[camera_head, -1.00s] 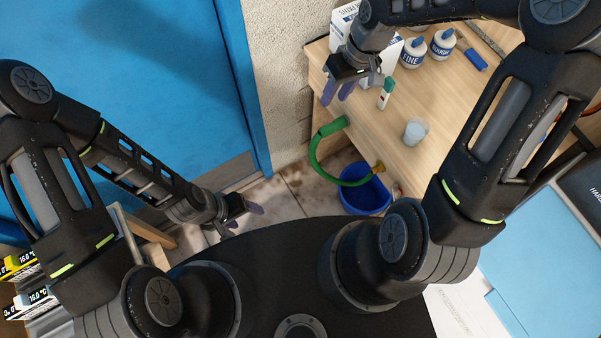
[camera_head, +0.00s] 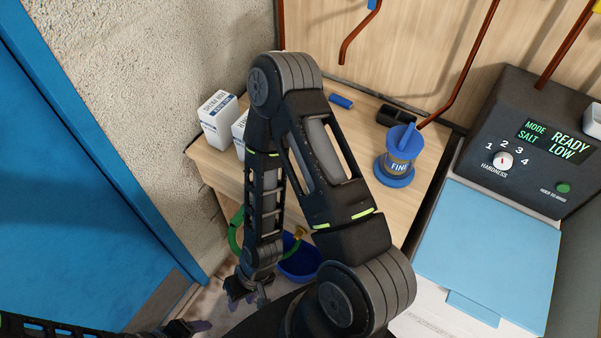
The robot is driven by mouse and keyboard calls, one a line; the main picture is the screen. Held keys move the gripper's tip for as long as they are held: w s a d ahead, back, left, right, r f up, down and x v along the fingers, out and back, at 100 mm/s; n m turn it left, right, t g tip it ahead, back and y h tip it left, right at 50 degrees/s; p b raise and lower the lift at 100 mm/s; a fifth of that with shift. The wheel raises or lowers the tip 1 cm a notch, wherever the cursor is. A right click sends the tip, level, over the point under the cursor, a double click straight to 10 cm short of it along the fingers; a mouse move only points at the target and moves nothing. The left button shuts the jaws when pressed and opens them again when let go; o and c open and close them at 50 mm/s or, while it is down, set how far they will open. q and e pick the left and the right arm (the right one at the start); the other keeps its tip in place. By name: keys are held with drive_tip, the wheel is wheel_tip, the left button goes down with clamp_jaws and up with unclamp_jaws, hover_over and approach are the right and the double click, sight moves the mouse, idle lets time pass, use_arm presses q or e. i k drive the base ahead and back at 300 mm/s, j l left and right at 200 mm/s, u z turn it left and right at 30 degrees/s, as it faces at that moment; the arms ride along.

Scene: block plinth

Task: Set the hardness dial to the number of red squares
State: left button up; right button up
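The hardness dial (camera_head: 503,161) is a small white knob with a red mark, on the dark control unit (camera_head: 535,185) at the right. The numbers 1 to 4 are arranged around its upper side. I cannot tell for sure which number the mark points at. I see no red squares in this view. My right gripper (camera_head: 246,298) hangs low beside the workbench, far left of the dial. Its purple-tipped fingers look apart and empty. My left gripper (camera_head: 195,327) is at the bottom edge, partly cut off, and its opening is unclear.
A display (camera_head: 553,138) reads MODE READY, SALT LOW. A green button (camera_head: 563,188) is below it. A light-blue lid (camera_head: 488,255) lies in front of the unit. The wooden bench (camera_head: 345,112) holds a blue-lidded FINE container (camera_head: 399,160) and white boxes (camera_head: 218,118). Copper pipes (camera_head: 467,65) run behind.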

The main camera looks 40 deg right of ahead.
sight(502, 160)
drive_tip(key=k+z, duration=0.15)
drive_tip(key=z, duration=2.8)
